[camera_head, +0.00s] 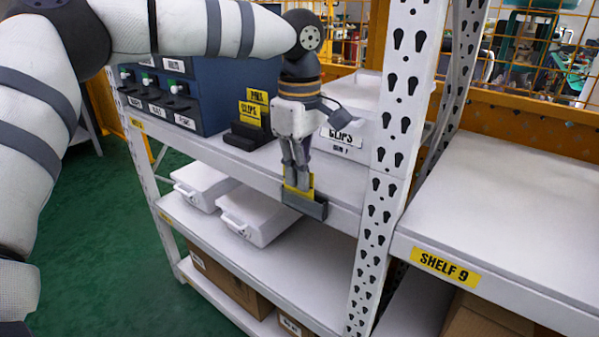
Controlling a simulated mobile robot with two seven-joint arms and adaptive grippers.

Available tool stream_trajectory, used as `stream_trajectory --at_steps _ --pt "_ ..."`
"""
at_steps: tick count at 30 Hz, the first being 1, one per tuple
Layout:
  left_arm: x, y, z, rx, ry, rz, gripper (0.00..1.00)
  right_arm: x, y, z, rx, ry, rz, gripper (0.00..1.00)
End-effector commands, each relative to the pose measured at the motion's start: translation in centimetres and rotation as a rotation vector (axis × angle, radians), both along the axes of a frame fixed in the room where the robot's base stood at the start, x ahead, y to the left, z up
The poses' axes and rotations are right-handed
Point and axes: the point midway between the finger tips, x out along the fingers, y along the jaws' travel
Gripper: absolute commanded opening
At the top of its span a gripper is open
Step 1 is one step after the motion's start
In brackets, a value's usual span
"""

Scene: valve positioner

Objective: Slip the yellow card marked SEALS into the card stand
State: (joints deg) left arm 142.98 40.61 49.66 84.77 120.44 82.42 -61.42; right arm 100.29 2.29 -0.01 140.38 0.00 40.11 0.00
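My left gripper (296,174) points down at the front edge of the upper shelf. Its fingers are close together on a yellow card (309,188), most of which they hide; I cannot read its marking. The card's lower edge is at a dark grey card stand (306,205) on the shelf's front edge. It looks to be at or in the slot, but I cannot tell how deep it sits. My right gripper is not in view.
A black holder (243,138) with other yellow cards (251,112), one reading CLIPS, stands left of my gripper. A white bin (350,117) marked CLIPS is close behind it. A blue drawer cabinet (207,104) stands left. A perforated post (396,130) rises right. White cases (262,213) lie below.

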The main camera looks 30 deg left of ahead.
Motion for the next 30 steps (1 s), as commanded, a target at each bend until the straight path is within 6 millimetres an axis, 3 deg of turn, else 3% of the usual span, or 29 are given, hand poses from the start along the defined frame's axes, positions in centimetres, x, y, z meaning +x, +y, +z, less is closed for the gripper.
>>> stream_trajectory --at_steps 4,7,8,19,24,30 --pt "0.0 0.0 -0.1 0.000 0.002 0.001 0.00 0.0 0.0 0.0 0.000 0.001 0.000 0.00" --pt "0.0 0.0 0.0 0.000 0.002 0.001 0.22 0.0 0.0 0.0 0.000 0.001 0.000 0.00" --pt "0.0 0.0 0.0 0.000 0.002 0.001 0.25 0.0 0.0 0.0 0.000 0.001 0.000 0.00" --pt "0.0 0.0 -0.8 -0.001 0.007 0.001 0.25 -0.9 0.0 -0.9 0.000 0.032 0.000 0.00" --pt "-0.2 -0.3 3.9 -0.001 -0.003 0.000 0.25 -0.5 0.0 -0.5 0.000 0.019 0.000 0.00" --pt "-0.4 -0.4 6.8 0.000 0.000 0.000 0.25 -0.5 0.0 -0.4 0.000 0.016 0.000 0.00"
